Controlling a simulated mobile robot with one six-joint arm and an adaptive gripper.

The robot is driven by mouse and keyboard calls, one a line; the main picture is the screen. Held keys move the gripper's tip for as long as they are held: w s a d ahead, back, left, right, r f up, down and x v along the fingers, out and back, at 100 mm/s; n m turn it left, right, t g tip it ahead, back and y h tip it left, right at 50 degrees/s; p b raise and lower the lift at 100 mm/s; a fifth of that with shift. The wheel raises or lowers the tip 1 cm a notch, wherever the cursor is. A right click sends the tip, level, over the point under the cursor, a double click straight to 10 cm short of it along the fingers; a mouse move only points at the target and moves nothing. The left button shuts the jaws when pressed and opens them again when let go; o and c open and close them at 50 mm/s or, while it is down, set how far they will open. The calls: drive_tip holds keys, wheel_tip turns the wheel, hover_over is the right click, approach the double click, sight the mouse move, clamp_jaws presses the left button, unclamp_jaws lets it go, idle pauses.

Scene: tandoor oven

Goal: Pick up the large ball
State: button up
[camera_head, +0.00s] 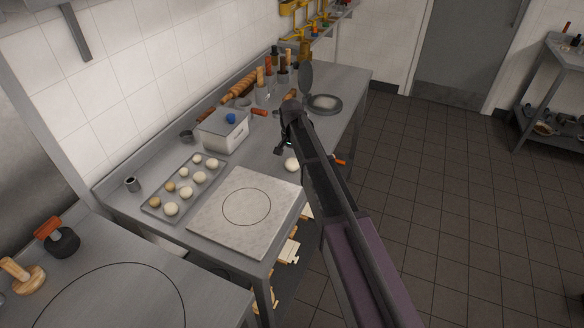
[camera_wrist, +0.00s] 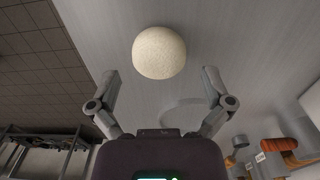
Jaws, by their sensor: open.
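A pale, round dough ball (camera_head: 291,165) rests alone on the grey steel counter, just beyond the marble slab. It also shows in the wrist view, where the ball (camera_wrist: 159,52) lies ahead of the fingertips and roughly centred between them. My gripper (camera_wrist: 160,85) is open and empty, with a finger to each side. The ball is not between the fingers and looks apart from both. In the head view my gripper (camera_head: 285,143) is over the counter near the ball, partly hidden by my arm.
Several smaller dough balls lie on a tray (camera_head: 160,211) at the left. A marble slab (camera_head: 222,220) is in front. The counter's right edge is close to the ball.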

sight(292, 166)
drive_tip(key=shift+f+b, duration=1.45)
drive_tip(key=shift+f, duration=0.3)
drive_tip(key=c, duration=1)
